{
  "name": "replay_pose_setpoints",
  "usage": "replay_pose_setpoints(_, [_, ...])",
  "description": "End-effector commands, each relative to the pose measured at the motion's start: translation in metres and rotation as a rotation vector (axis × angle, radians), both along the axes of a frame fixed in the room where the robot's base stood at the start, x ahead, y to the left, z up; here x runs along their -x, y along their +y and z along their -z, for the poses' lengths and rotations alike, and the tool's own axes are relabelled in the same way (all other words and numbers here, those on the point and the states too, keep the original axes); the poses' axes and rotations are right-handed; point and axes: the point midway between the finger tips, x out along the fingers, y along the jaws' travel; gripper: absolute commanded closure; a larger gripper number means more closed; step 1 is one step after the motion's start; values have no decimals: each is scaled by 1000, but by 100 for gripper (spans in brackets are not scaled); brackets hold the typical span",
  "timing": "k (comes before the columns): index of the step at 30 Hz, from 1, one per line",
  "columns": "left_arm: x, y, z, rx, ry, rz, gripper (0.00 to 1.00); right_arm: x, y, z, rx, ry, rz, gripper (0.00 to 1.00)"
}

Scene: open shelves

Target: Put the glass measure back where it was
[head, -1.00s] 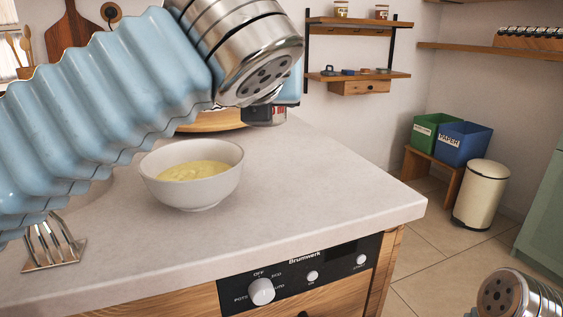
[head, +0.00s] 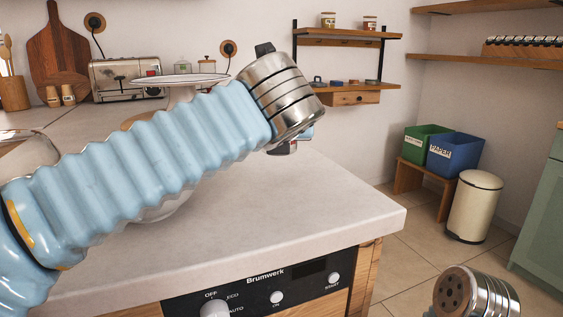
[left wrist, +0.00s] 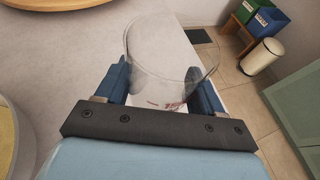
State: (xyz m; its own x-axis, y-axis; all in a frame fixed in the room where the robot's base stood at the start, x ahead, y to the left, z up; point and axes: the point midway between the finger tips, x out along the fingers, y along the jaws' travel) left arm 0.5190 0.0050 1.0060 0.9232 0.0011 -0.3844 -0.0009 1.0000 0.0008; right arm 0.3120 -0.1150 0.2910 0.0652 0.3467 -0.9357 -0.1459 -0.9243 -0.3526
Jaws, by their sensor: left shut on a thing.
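The clear glass measure (left wrist: 170,50) shows in the left wrist view with faint red marks near its bottom. My left gripper (left wrist: 160,90) has its blue fingers on either side of it and is shut on it. In that view the glass overlaps the counter's edge and the floor beyond; its height over them is unclear. In the head view only a small part of my left gripper (head: 287,147) shows past the end of my arm, and I cannot make out the glass there. My right gripper is out of view; only a link of my right arm shows at the lower right.
The counter (head: 320,205) is clear at its right part. A white bowl (head: 165,213) is mostly hidden behind my left arm. A white stand (head: 180,79) and a toaster (head: 125,75) are behind. A wall shelf (head: 350,86), bins and a cream can (head: 475,205) are farther off.

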Motion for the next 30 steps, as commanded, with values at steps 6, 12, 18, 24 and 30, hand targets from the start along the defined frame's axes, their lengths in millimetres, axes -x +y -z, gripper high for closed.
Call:
replay_pose_setpoints(6, [-10, -2, 13, 1, 0, 0, 68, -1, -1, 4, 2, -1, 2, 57])
replay_pose_setpoints(12, [-21, -4, 49, -2, 0, 1, 68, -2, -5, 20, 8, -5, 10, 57])
replay_pose_setpoints(18, [-21, -5, 55, 1, -1, 1, 68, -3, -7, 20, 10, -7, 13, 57])
replay_pose_setpoints(24, [-21, -5, 57, 1, -1, 1, 68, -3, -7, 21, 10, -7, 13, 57])
replay_pose_setpoints(30, [-21, -5, 58, 1, 0, 1, 10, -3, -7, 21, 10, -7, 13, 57])
